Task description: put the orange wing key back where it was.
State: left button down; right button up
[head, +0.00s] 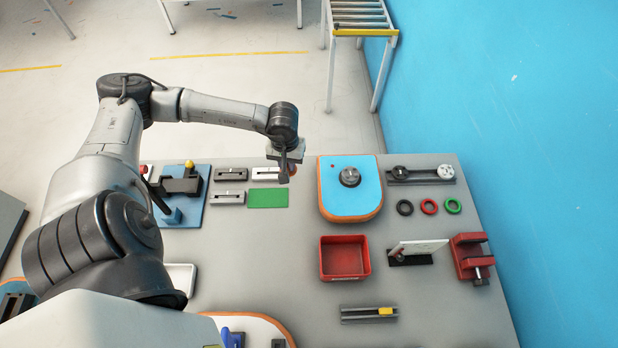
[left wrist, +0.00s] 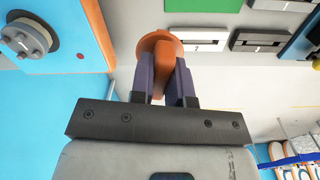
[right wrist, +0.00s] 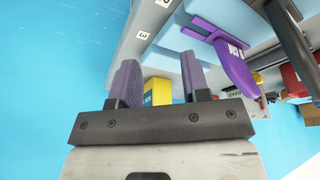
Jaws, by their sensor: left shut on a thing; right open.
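The orange wing key (left wrist: 158,45) is between the fingers of my left gripper (left wrist: 165,75) in the left wrist view. The gripper is shut on it, and the fingers hide part of the key. In the head view my left gripper (head: 289,172) is over the back of the table, right of the grey slotted blocks (head: 230,174) and left of the blue board with a round knob (head: 350,205). Only a sliver of orange shows there. My right gripper (right wrist: 160,78) is open and empty in the right wrist view; it is not seen in the head view.
A green pad (head: 268,198) lies just below the slotted blocks. A purple tool (right wrist: 232,62) is right of my right gripper.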

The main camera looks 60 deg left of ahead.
pick_arm(q)
jog(key=w+f, duration=0.1)
jog(key=f, duration=0.1)
jog(key=w+f+n, duration=0.1)
jog(key=w+f, duration=0.1)
jog(key=w+a+f+n, duration=0.1)
jog(key=w+f, duration=0.1)
jog(key=shift+w+f, duration=0.2)
jog(key=shift+f, duration=2.15)
jog(key=shift+f, duration=0.2)
jog(key=c, duration=1.1)
grip_release()
jog(key=shift+r, duration=0.1)
notch_tip(320, 180, up, 12)
jog(key=shift+r, duration=0.15)
